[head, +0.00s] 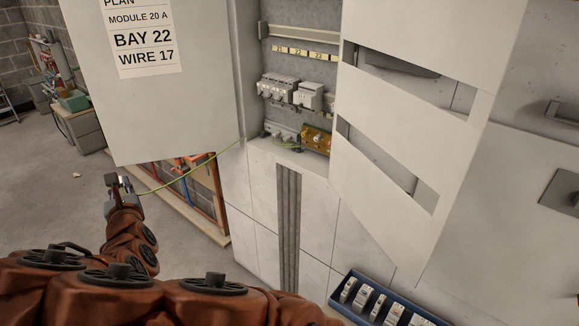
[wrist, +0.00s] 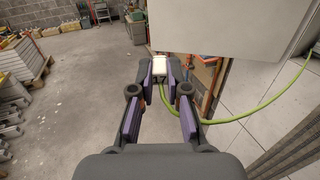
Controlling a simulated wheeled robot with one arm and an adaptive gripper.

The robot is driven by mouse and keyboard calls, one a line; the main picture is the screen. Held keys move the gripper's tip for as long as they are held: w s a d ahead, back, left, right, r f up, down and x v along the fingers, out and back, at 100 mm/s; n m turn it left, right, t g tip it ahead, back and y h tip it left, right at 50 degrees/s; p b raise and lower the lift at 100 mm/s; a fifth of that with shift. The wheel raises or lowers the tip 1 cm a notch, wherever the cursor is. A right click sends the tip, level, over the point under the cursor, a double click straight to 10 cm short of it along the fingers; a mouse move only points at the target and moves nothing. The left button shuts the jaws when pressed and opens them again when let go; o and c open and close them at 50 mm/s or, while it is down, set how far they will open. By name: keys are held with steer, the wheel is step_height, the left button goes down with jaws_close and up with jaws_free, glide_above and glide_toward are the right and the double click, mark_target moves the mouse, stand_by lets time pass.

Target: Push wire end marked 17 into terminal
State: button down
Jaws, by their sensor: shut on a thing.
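My gripper (head: 118,183) is in front of the open cabinet door, left of the cabinet opening. In the wrist view my gripper (wrist: 160,82) is shut on the wire end (wrist: 159,77), which has a white sleeve marked 17. The green-yellow wire (head: 185,174) runs from my gripper to the right, past the door's lower edge, to the cabinet's lower part. It also curves off to the right in the wrist view (wrist: 262,108). Inside the cabinet, grey modules (head: 279,88) and a lighter module (head: 310,96) sit on a rail under the yellow bay labels (head: 304,53). Their terminal openings are too small to make out.
A sheet on the door (head: 142,38) reads module 20 A, bay 22, wire 17. A white slotted panel (head: 410,125) stands at the opening's right. A blue tray (head: 337,303) holds several modules.

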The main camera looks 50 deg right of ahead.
steer(key=d+f+m+g+h, duration=0.1)
steer(key=d+m+g+h, duration=0.2)
steer(key=d, duration=0.9)
steer(key=m+g+h+b, duration=0.2)
steer(key=m+g+h, duration=0.5)
steer(key=g+h, duration=0.1)
glide_toward(325, 167)
steer(key=w+a+r, duration=0.4)
steer(key=w, duration=0.3)
steer(key=w+a+r, duration=0.4)
steer(key=w+a, duration=0.1)
steer(key=w, duration=0.2)
steer(key=shift+s+d+f+m+g+h, duration=0.2)
steer(key=shift+s+d+f+m+g, duration=0.65)
steer(key=shift+s+d, duration=1.45)
steer(key=shift+s+d+f+m+g+h, duration=0.2)
steer(key=shift+s+d+f+m+g, duration=0.7)
steer(key=shift+d, duration=2.55)
steer(key=shift+s+d+f+m+g+h, duration=0.3)
steer(key=shift+s+d+g, duration=0.95)
steer(key=shift+s+d, duration=1.25)
steer(key=shift+w+d, duration=0.4)
steer(key=shift+f+b, duration=0.15)
steer(key=shift+b, duration=0.3)
steer(key=shift+t+b, duration=0.3)
steer(key=shift+b, duration=0.15)
steer(key=shift+d, duration=0.6)
